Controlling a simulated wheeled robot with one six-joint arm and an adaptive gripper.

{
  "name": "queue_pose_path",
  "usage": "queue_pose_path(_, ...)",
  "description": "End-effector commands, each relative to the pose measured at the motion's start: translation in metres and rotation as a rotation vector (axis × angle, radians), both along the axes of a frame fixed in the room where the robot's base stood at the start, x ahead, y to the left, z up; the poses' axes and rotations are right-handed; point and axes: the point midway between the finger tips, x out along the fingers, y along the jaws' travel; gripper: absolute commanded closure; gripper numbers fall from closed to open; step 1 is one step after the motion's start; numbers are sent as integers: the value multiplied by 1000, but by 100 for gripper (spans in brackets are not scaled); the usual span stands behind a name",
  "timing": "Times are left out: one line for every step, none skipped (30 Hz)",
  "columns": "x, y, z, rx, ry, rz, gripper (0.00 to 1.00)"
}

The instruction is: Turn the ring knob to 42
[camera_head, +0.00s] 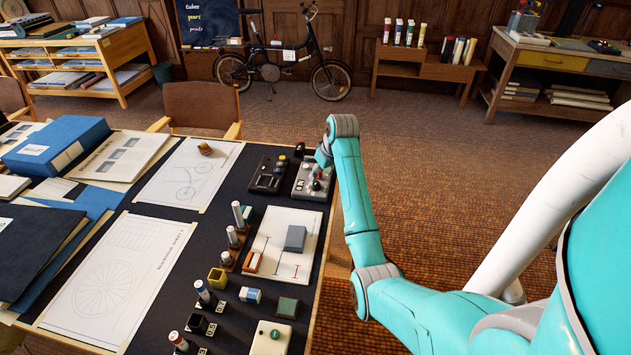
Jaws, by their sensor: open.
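A light grey control box (310,190) with small knobs and a red part on top stands at the far right corner of the dark table. A black control box (268,176) with small controls stands just left of it. I cannot tell which control is the ring knob, and no number or pointer is readable. My teal arm reaches over the table's right edge, and my gripper (318,171) is above or at the grey box. It is small and dark here, partly hidden by my wrist. It is open; I cannot tell whether it touches a knob.
Several upright cylinders on blocks (233,237), a white sheet with a grey block (295,238) and a pale box with a green button (271,337) stand nearer on the table. Drawings (118,272) and a blue binder (57,145) lie left. A chair (200,107) stands behind.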

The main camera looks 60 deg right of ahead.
Motion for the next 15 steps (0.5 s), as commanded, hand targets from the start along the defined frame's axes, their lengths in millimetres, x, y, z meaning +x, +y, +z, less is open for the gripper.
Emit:
queue_pose_path(3,-1,-10,2,2,0,47)
queue_pose_path(5,-2,-15,2,2,0,47)
queue_pose_path(7,-3,-21,2,2,0,47)
queue_pose_path(9,-4,-25,2,2,0,47)
queue_pose_path(11,-4,-30,2,1,0,47)
queue_pose_path(13,-5,-35,2,2,0,47)
queue_pose_path(14,-6,-39,1,2,0,47)
queue_pose_path(16,-6,-42,1,2,0,47)
queue_pose_path(17,-7,-46,1,2,0,47)
queue_pose_path(18,-8,-48,0,1,0,47)
queue_pose_path(19,-8,-51,0,1,0,47)
queue_pose_path(20,-8,-53,0,1,0,47)
queue_pose_path(21,-8,-55,0,1,0,47)
queue_pose_path(21,-9,-56,0,1,0,47)
queue_pose_path(22,-9,-57,0,0,0,47)
